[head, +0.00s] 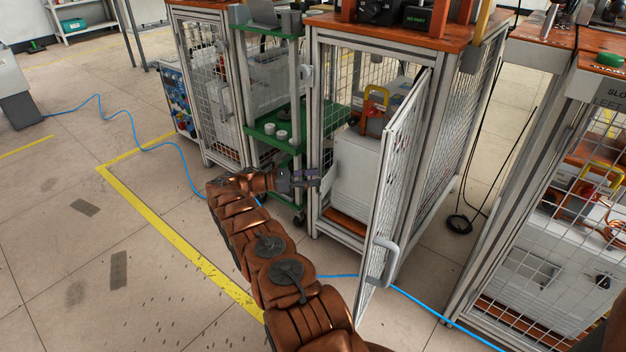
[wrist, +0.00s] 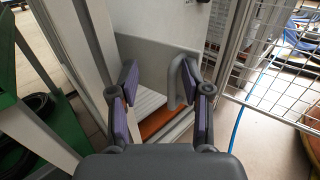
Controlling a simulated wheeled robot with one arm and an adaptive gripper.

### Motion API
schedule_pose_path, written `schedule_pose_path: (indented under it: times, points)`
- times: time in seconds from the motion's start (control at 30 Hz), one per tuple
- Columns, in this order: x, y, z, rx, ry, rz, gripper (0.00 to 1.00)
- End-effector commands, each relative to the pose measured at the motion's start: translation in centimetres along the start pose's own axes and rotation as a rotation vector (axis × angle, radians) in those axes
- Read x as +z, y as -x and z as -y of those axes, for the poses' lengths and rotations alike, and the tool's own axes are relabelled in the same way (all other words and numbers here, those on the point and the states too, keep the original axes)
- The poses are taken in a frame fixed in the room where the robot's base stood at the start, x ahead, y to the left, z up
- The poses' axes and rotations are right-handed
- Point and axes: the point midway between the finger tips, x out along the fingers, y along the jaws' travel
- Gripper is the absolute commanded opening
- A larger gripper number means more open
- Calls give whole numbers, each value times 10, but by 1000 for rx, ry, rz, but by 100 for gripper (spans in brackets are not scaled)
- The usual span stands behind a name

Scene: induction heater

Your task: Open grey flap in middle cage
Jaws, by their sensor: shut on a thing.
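The middle cage (head: 317,130) has its mesh door (head: 402,170) swung open to the right. A white machine (head: 358,168) stands inside. The grey flap (head: 327,182) shows as a pale panel low at the cage's front left, beside my gripper (head: 308,179). In the wrist view the flap (wrist: 152,58) lies ahead, with a curved grey handle (wrist: 177,86) on its right side. My gripper (wrist: 163,100) has its purple-padded fingers on either side of the handle, the right finger close against it. The left finger's contact is unclear. How far the flap is turned cannot be told.
A green-shelved rack (head: 272,135) stands close left of the cage. The open door's handle (head: 384,262) sticks out to the right of my arm. A blue cable (head: 340,276) crosses the floor.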

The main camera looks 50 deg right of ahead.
Motion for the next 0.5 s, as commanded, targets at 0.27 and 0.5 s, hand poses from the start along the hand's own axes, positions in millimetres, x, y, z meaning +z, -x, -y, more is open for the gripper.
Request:
schedule_pose_path:
  times: [0.27,0.5]
  points:
    - [3,-9,-4,1,-5,2,0]
    - [3,-9,-4,0,-6,2,39]
